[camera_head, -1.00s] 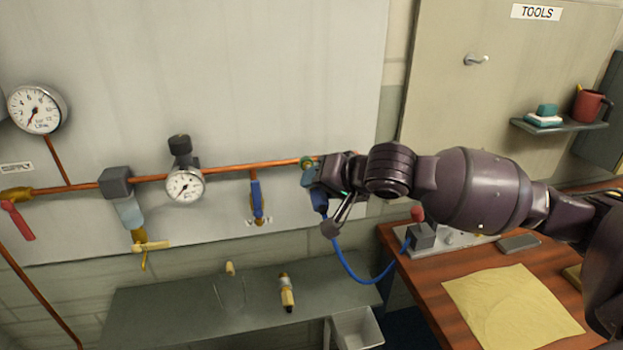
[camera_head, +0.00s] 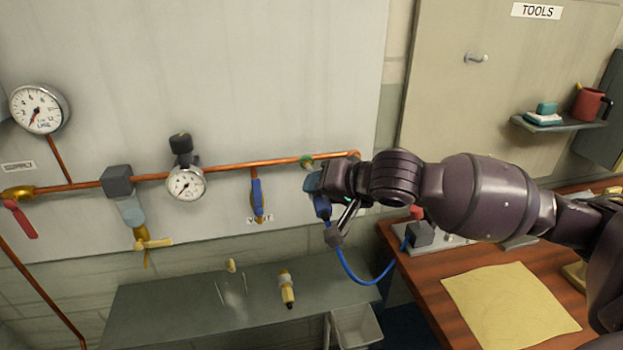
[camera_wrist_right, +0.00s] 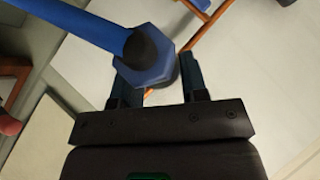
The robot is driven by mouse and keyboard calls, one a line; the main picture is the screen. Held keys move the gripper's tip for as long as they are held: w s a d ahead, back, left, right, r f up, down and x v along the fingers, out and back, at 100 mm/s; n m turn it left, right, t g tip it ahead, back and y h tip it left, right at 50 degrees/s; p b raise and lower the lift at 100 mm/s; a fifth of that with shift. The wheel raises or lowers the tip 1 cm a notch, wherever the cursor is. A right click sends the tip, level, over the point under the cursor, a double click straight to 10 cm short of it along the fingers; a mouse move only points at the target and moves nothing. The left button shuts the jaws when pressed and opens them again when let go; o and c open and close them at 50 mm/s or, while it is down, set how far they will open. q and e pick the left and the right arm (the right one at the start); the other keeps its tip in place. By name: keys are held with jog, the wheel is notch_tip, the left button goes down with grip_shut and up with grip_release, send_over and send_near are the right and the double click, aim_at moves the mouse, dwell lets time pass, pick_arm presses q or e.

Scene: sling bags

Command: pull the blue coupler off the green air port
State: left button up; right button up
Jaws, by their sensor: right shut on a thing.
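The green air port (camera_head: 306,161) shows at the right end of the copper pipe in the head view. My right gripper (camera_head: 314,183) is just below and right of it, shut on the blue coupler (camera_head: 322,206). In the right wrist view the coupler (camera_wrist_right: 150,68) is a blue hexagonal body with a black collar and thick blue hose, at the fingertips of the gripper (camera_wrist_right: 160,78). The coupler appears apart from the port, with a small gap. The fingers partly hide it in the head view. My left gripper is not in view.
The blue hose (camera_head: 352,277) hangs in a loop toward the wooden bench (camera_head: 425,290). A blue-handled valve (camera_head: 257,196) and a gauge (camera_head: 186,184) sit left on the pipe (camera_head: 235,168). A grey shelf (camera_head: 190,305) with small fittings is below.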

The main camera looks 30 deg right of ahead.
aim_at(328, 202)
jog(key=shift+s+a+p, duration=0.25)
jog(key=shift+s+p, duration=0.2)
jog(key=shift+s, duration=0.35)
jog(key=shift+s+a+p, duration=0.2)
jog(key=shift+s+p, duration=0.25)
jog(key=shift+s, duration=0.65)
